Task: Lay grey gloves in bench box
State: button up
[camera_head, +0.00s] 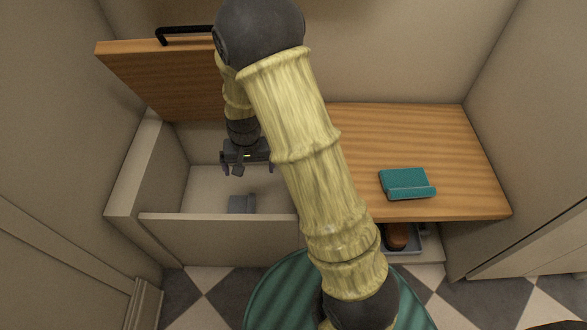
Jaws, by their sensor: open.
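The bench box (215,235) is open at the left of the bench, with its wooden lid (165,75) raised against the back wall. A small grey folded thing, which looks like the grey gloves (241,204), lies on the box floor near the front wall. My gripper (248,168) is open and empty over the box, pointing down. It is apart from the grey gloves, which lie below and in front of it. My arm hides the right part of the box.
A teal folded object (407,184) lies on the wooden bench top (440,135) at the right. Below the bench a grey tray (425,240) holds a brown item (397,237). Walls close in on both sides. The raised lid with its black handle (185,35) stands behind my gripper.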

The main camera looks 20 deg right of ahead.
jog(key=s+d+r+n+t, duration=0.1)
jog(key=s+d+r+n, duration=0.1)
jog(key=s+d+r, duration=0.6)
jog(key=s+r, duration=0.4)
jog(key=s, duration=0.2)
jog(key=shift+r+n+t, duration=0.25)
jog(key=shift+n+t, duration=0.05)
jog(key=shift+t, duration=0.1)
jog(key=shift+w+d, duration=0.1)
